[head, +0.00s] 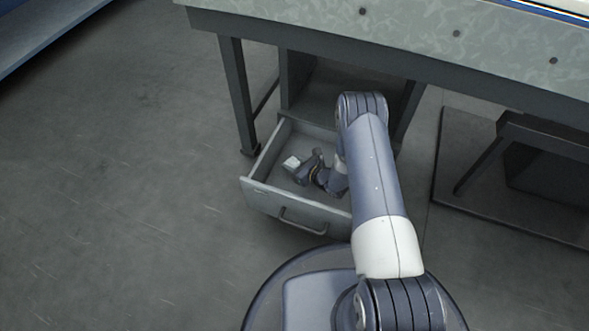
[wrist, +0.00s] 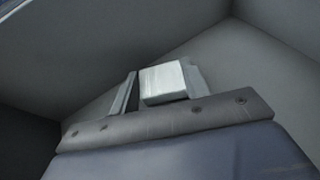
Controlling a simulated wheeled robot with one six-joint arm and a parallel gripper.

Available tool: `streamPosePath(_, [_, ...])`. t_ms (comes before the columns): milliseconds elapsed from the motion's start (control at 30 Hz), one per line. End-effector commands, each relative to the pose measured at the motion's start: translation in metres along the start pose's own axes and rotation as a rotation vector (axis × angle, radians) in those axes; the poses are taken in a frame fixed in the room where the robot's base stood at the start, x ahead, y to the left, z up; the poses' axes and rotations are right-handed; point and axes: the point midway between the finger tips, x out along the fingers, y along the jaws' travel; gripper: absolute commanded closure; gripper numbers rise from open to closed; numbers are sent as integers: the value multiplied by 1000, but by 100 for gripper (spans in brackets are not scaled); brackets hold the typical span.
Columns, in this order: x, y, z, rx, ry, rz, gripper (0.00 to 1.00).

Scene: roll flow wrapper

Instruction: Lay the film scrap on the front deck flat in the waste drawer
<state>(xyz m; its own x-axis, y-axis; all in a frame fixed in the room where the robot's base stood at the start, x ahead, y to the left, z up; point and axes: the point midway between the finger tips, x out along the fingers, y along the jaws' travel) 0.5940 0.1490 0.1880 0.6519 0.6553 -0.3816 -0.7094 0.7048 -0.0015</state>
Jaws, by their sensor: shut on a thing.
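The film scrap (head: 291,162) is a small pale, whitish block-like piece inside the open waste drawer (head: 270,199). My gripper (head: 300,169) reaches down into the drawer and is shut on the scrap. In the wrist view the scrap (wrist: 163,83) sits between the two fingers (wrist: 160,88), with one broad face showing. It is low in the drawer, near the left wall. I cannot tell whether it touches the drawer floor. My arm hides the drawer's right side.
The drawer has a bar handle (head: 302,222) on its front. Above and behind it is the machine deck (head: 420,30), with a dark table leg (head: 238,95) at the left. A dark step-like stand (head: 540,150) is at the right. The floor at left is clear.

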Motion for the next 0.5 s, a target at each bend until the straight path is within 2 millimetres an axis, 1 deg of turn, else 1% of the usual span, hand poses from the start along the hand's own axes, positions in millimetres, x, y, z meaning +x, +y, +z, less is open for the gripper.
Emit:
streamPosePath(33, [4, 1, -13, 2, 2, 1, 77])
streamPosePath(100, [8, 0, -20, 1, 1, 0, 77])
streamPosePath(467, [8, 0, -22, 1, 2, 0, 77])
streamPosePath(500, [9, 0, -22, 1, 2, 0, 55])
